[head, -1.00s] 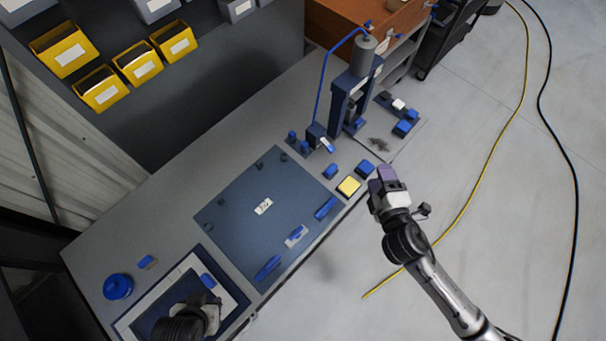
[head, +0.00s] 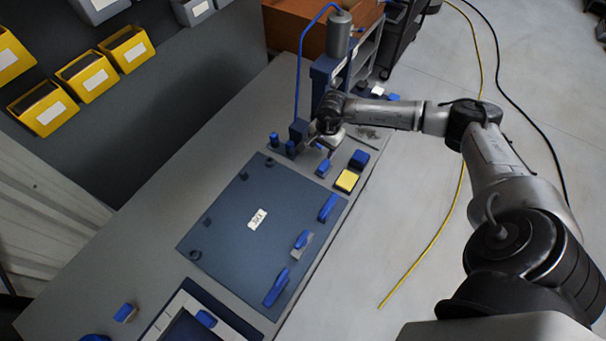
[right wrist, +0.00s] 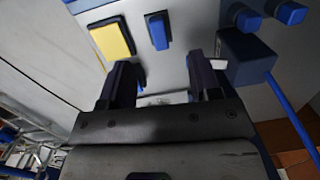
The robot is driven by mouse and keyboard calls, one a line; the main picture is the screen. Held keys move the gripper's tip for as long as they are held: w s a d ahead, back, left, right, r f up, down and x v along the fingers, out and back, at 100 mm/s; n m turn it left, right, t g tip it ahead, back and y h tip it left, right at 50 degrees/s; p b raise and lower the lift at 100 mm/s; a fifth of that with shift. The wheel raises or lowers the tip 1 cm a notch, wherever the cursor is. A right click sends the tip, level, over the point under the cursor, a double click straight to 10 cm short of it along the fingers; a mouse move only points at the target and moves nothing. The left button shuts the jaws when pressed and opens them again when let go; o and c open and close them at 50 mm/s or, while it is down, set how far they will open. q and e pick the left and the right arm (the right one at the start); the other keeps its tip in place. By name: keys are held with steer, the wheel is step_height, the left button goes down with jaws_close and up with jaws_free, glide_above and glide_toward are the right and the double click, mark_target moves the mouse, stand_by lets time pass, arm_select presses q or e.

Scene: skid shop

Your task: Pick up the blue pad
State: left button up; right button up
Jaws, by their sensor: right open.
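Two blue pieces lie by the yellow pad (head: 347,180) on the bench, and I cannot tell for sure which is the blue pad. One is a squarish blue block (head: 359,158) just behind the yellow pad. The other is a smaller blue block (head: 323,168) to its left; it shows in the right wrist view (right wrist: 157,30) beyond the fingertips. My right gripper (head: 328,146) is above the bench beside the blue fixture, partly hidden by its own wrist. In the right wrist view its fingers (right wrist: 164,80) are apart, with nothing held between them. My left gripper is out of view.
A blue press stand (head: 322,78) with a grey cylinder and blue hose rises close behind my right gripper. A dark blue mat (head: 225,215) with several blue handles covers the mid-bench. A tray (head: 222,312) is at the near end. Yellow bins (head: 85,78) hang at upper left.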

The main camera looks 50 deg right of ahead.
mark_target(324, 164)
steer(key=shift+g+h, duration=0.3)
steer(key=shift+h, duration=0.2)
steer(key=f, duration=0.2)
steer(key=d+f, duration=0.1)
steer(key=f, duration=0.2)
steer(key=d+f, duration=0.1)
steer(key=f, duration=0.2)
steer(key=shift+w+f, duration=0.1)
steer(key=shift+f, duration=0.05)
steer(key=shift+d+f, duration=0.2)
steer(key=shift+f, duration=2.45)
steer(key=shift+c, duration=0.4)
steer(key=c, duration=0.9)
